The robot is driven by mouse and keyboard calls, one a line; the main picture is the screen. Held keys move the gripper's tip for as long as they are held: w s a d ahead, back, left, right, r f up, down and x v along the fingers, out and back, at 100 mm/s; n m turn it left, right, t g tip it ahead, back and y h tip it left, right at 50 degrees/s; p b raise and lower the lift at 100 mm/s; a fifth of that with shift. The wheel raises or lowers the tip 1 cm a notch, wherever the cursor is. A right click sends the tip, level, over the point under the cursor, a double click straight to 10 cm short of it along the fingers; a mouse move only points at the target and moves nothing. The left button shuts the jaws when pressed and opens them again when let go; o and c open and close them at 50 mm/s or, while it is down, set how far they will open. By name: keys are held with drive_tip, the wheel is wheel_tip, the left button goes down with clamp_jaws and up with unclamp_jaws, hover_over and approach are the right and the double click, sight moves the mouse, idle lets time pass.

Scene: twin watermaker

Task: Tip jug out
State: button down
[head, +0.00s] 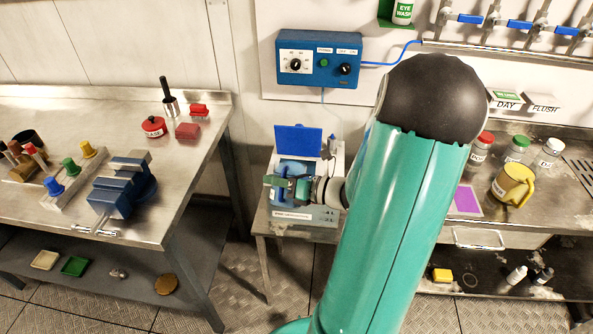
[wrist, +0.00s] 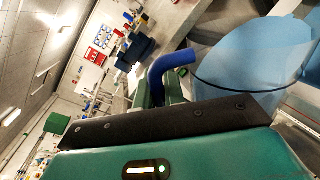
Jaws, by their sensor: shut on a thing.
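A pale blue, see-through vessel (wrist: 255,60), which looks like a jug, fills the upper right of the wrist view. A dark blue curved handle (wrist: 172,64) stands out at its left. My gripper (wrist: 165,95) is shut on this handle; the jaws' grip is partly hidden behind the dark finger. In the head view, my gripper (head: 284,187) is at the small white unit with a raised blue lid (head: 298,140). Blue of the vessel (head: 293,168) shows just behind my gripper. I cannot tell its tilt or whether it holds liquid.
A yellow jug (head: 513,185) stands on the right bench near several capped jars. A blue control box (head: 319,59) hangs above the unit. The left bench (head: 110,110) carries a blue vise (head: 122,187) and several coloured tools. My arm covers the middle right.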

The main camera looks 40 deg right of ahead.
drive_tip(key=shift+w+d+r+m, duration=0.2)
drive_tip(key=shift+w+r+m, duration=0.1)
drive_tip(key=shift+r, duration=0.15)
drive_tip(key=shift+d+r, duration=0.15)
drive_tip(key=shift+r, duration=0.1)
drive_tip(key=shift+m, duration=0.3)
drive_tip(key=shift+d+r, duration=0.1)
drive_tip(key=shift+d, duration=0.05)
drive_tip(key=shift+w, duration=0.1)
drive_tip(key=shift+w+m+g, duration=0.15)
drive_tip(key=shift+m+g, duration=0.15)
drive_tip(key=shift+d, duration=0.2)
drive_tip(key=shift+m, duration=0.3)
drive_tip(key=shift+d, duration=0.1)
